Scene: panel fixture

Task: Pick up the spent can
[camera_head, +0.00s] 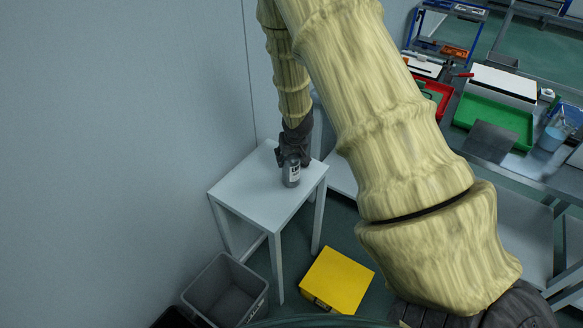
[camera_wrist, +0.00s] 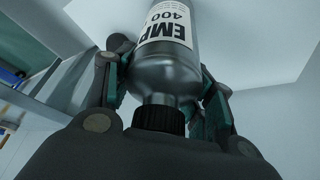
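The spent can (camera_head: 291,172) is a grey metal can with a white label. It is upright at the small white table (camera_head: 250,198); I cannot tell if its base touches the top. In the wrist view the can (camera_wrist: 165,72) has its black cap (camera_wrist: 159,119) toward my palm and its label partly cut off. My gripper (camera_head: 291,150) is over the can's upper part, and its fingers (camera_wrist: 164,85) lie along both sides, very close to it. I cannot tell whether they press on it.
A grey open bin (camera_head: 226,291) and a yellow box (camera_head: 337,279) are on the floor below the table. A wall (camera_head: 120,120) is close on the left. A workbench with a green tray (camera_head: 494,121) and a red tray (camera_head: 431,96) is at right.

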